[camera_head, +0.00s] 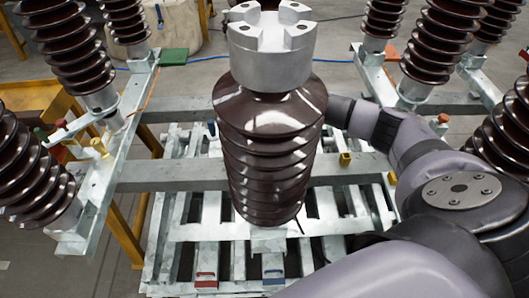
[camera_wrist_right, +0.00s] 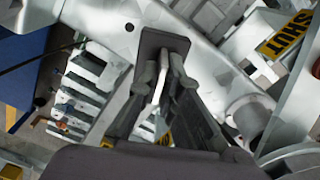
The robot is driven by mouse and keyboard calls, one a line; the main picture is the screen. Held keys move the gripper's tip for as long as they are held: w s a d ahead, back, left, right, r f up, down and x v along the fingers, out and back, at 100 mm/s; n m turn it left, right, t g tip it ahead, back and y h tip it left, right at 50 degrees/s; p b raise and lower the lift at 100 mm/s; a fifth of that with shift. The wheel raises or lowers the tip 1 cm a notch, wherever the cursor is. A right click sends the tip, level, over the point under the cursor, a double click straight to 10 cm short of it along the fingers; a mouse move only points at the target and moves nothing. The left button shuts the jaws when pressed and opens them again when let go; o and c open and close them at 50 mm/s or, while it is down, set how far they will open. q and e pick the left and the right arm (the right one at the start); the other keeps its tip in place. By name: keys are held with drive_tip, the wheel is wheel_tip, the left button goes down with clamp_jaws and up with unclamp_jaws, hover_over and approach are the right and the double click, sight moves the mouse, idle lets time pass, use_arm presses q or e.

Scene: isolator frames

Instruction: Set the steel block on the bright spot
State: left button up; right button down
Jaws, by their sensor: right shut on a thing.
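In the right wrist view my right gripper (camera_wrist_right: 162,88) is shut on a flat dark grey block (camera_wrist_right: 163,42), which I take to be the steel block. The fingers cover part of it. It shows in front of a pale galvanised steel beam (camera_wrist_right: 105,15); I cannot tell whether they touch. In the head view my right arm (camera_head: 405,145) reaches in from the right and passes behind the large brown insulator, which hides the gripper and the block. I cannot pick out the bright spot in either view. My left gripper is not in view.
The large brown ribbed insulator (camera_head: 268,150) stands in the middle, with more insulators on both sides. A slatted galvanised frame (camera_head: 330,230) lies below, with a red-handled part (camera_head: 206,282) and a blue-handled part (camera_head: 273,279). A yellow SHUT label (camera_wrist_right: 287,34) is at the upper right.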

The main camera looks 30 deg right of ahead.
wheel_tip(320, 180, down, 3)
drive_tip(key=shift+f, duration=0.15)
drive_tip(key=c, duration=1.8)
unclamp_jaws()
drive_tip(key=shift+r, duration=0.2)
wheel_tip(320, 180, up, 10)
drive_tip(key=b, duration=0.2)
drive_tip(key=shift+r+b, duration=0.25)
drive_tip(key=shift+b, duration=0.05)
drive_tip(key=shift+r, duration=0.65)
